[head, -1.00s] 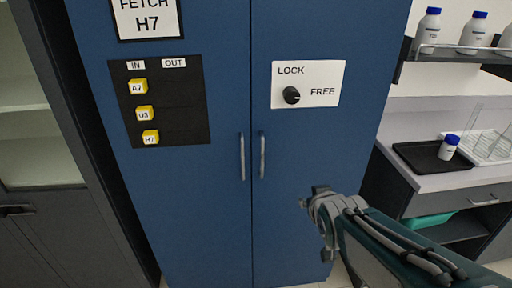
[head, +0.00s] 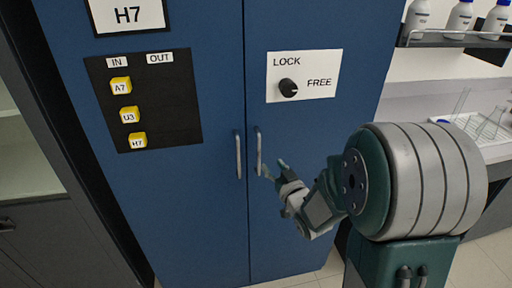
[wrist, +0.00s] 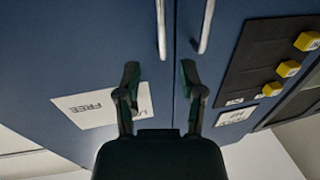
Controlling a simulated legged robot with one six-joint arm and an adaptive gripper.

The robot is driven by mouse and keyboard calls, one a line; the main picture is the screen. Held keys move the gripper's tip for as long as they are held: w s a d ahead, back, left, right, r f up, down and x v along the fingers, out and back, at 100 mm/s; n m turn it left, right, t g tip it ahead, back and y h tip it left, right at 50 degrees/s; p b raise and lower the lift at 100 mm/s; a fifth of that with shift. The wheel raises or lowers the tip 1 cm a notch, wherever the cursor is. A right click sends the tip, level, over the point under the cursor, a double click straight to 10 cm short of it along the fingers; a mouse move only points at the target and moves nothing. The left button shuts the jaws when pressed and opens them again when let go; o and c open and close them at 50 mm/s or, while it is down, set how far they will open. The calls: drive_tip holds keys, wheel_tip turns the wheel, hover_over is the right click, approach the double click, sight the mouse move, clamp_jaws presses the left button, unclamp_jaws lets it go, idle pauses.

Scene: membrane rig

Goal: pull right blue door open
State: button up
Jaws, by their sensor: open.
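The right blue door (head: 300,215) is closed, flush with the left blue door (head: 205,215). Its upright silver handle (head: 258,150) stands by the middle seam. My gripper (head: 273,168) is open and empty just right of this handle's lower part. In the wrist view, turned upside down, my open gripper (wrist: 160,75) has the right door's handle (wrist: 161,28) ahead, roughly in line with the gap between the fingers. The handle does not appear to be between the fingers. The left door's handle (wrist: 206,25) is off to the right there.
A lock panel (head: 318,64) on the right door has a black knob (head: 288,88) beside the word FREE. A black board (head: 170,105) with yellow blocks is on the left door. A side counter (head: 490,145) and bottle shelf (head: 460,40) stand at right.

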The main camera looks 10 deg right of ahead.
sight(259, 149)
drive_tip(key=w, duration=0.3)
drive_tip(key=w+a, duration=0.1)
drive_tip(key=w, duration=0.2)
drive_tip(key=w+a, duration=0.1)
drive_tip(key=w, duration=0.2)
drive_tip(key=shift+a, duration=0.25)
drive_tip(key=shift+w+d, duration=0.2)
drive_tip(key=shift+d, duration=0.1)
drive_tip(key=shift+c, duration=0.3)
drive_tip(key=c, duration=0.6)
clamp_jaws()
